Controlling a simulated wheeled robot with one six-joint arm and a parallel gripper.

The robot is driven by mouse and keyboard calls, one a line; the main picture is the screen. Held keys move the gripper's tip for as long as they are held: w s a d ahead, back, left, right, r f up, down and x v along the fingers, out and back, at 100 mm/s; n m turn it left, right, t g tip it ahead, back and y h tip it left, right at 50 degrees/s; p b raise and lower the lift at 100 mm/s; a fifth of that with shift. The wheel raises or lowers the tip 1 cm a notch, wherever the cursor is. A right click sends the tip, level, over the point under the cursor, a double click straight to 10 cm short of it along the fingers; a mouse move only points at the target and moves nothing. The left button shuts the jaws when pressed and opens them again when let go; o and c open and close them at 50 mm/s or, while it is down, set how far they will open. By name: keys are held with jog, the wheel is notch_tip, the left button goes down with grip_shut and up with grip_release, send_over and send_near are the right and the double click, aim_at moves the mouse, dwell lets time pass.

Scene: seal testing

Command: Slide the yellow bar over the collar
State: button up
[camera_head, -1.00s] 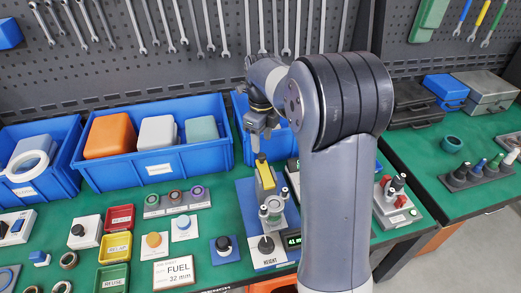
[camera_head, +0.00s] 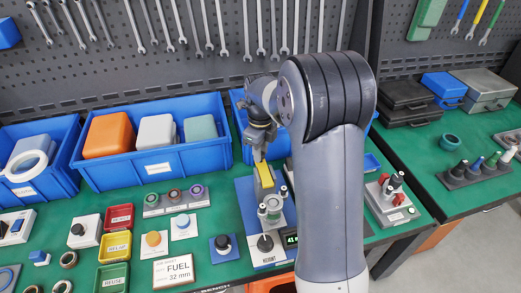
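The yellow bar (camera_head: 264,176) lies on a grey block of the blue test fixture (camera_head: 245,206) in the head view, pointing toward the fixture's front. My gripper (camera_head: 259,154) points down at the back end of the yellow bar. Its fingertips are close to the bar or touching it; I cannot tell which, or whether they are closed on it.
A black knob (camera_head: 265,243) and a small display (camera_head: 291,239) sit at the fixture's front. Blue bins (camera_head: 158,169) stand behind to the left. My arm hides the bench right of the fixture.

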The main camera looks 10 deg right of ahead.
aim_at(267, 180)
grip_shut()
jog(key=shift+s, duration=0.1)
jog(key=s+b, duration=0.1)
jog(key=s, duration=0.6)
jog(key=shift+o, duration=2.3)
grip_release()
jog(key=shift+s, duration=0.15)
jog(key=shift+o, duration=0.6)
jog(key=shift+r+b, duration=0.3)
jog(key=shift+r, duration=0.15)
notch_tip(267, 180, up, 10)
